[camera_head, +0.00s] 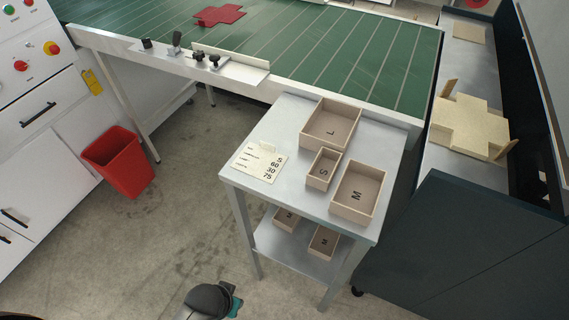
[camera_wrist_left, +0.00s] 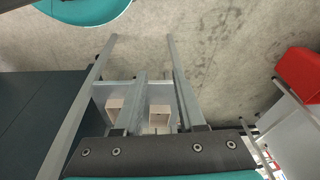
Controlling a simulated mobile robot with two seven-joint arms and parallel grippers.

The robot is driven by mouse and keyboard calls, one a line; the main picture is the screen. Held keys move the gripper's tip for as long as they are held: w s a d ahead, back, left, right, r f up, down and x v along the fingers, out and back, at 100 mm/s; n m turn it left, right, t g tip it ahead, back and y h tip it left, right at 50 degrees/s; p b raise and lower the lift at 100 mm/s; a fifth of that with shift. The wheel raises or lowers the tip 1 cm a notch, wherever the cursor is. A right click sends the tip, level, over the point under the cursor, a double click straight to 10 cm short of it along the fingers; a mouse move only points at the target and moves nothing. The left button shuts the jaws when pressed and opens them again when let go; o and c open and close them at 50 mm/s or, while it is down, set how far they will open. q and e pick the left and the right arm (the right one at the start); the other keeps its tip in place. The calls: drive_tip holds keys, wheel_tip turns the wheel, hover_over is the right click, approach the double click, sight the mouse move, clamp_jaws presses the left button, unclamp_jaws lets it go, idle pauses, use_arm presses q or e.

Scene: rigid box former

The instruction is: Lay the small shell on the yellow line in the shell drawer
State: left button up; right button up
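A small open tan tray marked S (camera_head: 324,169), which looks like the small shell, stands on the grey table between the tray marked L (camera_head: 330,126) and the tray marked M (camera_head: 356,193). A white cabinet at the left has a drawer front (camera_head: 40,115) with a black handle; it looks shut. I cannot tell if it is the shell drawer. No yellow line is visible. A dark and teal part of my arm shows at the bottom of the head view. My right gripper is not visible.
The grey table (camera_head: 283,130) also carries a printed card (camera_head: 262,163); its lower shelf holds two more trays. A red bin (camera_head: 118,160) stands between cabinet and table. A green-topped bench (camera_head: 330,50) lies behind. Grey floor is clear in front of the cabinet.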

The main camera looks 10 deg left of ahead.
use_arm(q)
drive_tip(key=w+d+r+t, duration=0.1)
drive_tip(key=w+r, duration=0.2)
drive_tip(key=r, duration=0.4)
drive_tip(key=w+d+r+t+p, duration=0.1)
drive_tip(key=w+r+t, duration=0.15)
drive_tip(key=r, duration=0.35)
drive_tip(key=w+r+t, duration=0.1)
drive_tip(key=w+r, duration=0.3)
drive_tip(key=r, duration=0.3)
drive_tip(key=w+d+r+t, duration=0.4)
drive_tip(key=d+r, duration=0.1)
drive_tip(key=r, duration=0.3)
drive_tip(key=m+t+h, duration=0.1)
drive_tip(key=t+h, duration=0.1)
drive_tip(key=h, duration=0.2)
approach(315, 161)
drive_tip(key=x, duration=0.5)
drive_tip(key=shift+w, duration=0.15)
drive_tip(key=shift+b+x, duration=0.6)
drive_tip(key=shift+x, duration=1.9)
clamp_jaws()
